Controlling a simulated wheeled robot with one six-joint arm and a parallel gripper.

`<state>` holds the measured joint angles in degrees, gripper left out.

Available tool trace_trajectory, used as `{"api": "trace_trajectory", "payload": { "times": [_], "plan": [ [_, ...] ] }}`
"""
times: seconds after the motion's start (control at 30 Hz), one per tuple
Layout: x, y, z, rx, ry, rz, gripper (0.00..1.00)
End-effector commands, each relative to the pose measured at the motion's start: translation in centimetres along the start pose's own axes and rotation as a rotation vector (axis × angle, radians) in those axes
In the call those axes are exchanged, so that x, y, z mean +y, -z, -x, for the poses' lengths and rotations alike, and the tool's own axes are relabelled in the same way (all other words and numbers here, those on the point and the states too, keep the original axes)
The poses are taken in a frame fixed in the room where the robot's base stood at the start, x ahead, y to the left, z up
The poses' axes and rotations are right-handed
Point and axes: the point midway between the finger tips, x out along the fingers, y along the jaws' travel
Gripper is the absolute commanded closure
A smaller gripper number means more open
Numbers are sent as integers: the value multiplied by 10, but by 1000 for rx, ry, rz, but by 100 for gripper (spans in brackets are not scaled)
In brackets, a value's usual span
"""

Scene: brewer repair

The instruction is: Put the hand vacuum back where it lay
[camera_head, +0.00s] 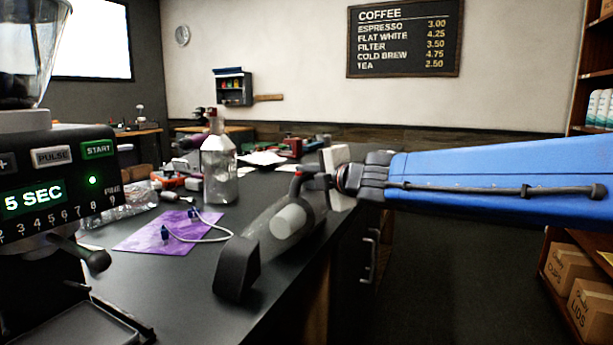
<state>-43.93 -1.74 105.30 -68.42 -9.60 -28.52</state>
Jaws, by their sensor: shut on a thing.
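The hand vacuum (262,232) has a dark, wide nozzle, a see-through body with a pale filter inside and a small red part near its rear. It is over the dark counter near its right edge, nozzle toward the camera. My gripper (312,181) comes in from the right on my blue arm and is shut on the vacuum's rear end. The fingers are dark and partly merge with the vacuum, so the exact grip is hard to see. I cannot tell whether the nozzle touches the counter or hangs just above it.
A purple cloth (150,235) with a white cable lies left of the vacuum. A clear bottle (219,165) stands behind it. A grinder (50,185) fills the left. Clutter covers the counter's back. The front-middle counter (190,300) is bare. Drawer handles (370,255) line the right side.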

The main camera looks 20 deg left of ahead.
Motion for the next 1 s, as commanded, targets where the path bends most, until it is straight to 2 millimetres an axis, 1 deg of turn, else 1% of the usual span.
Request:
{"api": "trace_trajectory", "payload": {
  "times": [0.07,0.1,0.13,0.17,0.63,0.77,1.0],
  "plan": [
    [0,0,0,0,-2,-2,100],
    [-2,0,0,0,0,0,74],
    [-2,0,0,0,0,0,66],
    [-2,0,0,0,0,0,62],
    [-2,0,0,0,3,0,62],
    [0,0,16,0,1,0,62],
    [0,-1,56,-1,1,1,62]
  ]
}}
